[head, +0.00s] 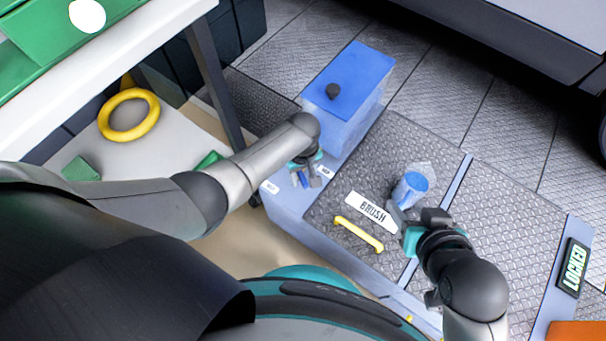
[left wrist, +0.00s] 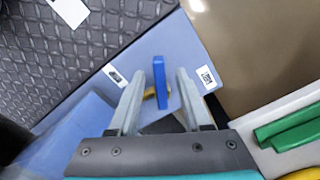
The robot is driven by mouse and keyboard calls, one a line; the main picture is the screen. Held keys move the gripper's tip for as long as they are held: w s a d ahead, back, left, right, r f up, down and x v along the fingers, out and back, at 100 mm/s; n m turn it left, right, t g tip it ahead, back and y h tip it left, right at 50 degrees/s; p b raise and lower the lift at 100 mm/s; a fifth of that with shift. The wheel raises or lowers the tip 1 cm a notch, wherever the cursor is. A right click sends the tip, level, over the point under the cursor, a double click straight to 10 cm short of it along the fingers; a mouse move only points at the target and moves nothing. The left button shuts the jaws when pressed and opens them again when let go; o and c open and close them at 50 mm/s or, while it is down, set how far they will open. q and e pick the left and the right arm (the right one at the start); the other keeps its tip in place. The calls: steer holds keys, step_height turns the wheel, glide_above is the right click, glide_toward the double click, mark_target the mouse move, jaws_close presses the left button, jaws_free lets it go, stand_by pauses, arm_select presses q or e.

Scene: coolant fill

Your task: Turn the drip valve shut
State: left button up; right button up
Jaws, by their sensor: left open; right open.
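The drip valve's blue lever (left wrist: 159,80) shows in the left wrist view, with a brass-coloured part behind it. It stands on the blue front face below the translucent blue tank (head: 345,127). My left gripper (left wrist: 160,76) is open, with one finger on each side of the lever and visible gaps between. In the head view my left gripper (head: 308,178) hangs at the front of the tank, and the lever is partly hidden there. My right gripper (head: 402,212) is open close to a blue cup (head: 411,188); whether they touch is unclear.
A dark cap (head: 333,91) sits on the tank's lid. A BRUSH label (head: 370,212) and yellow handle (head: 358,234) lie on the textured deck. A white table with a yellow ring (head: 128,132) stands left.

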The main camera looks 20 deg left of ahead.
arm_select(q)
steer(key=shift+c, duration=0.3)
jaws_close()
stand_by(0.4)
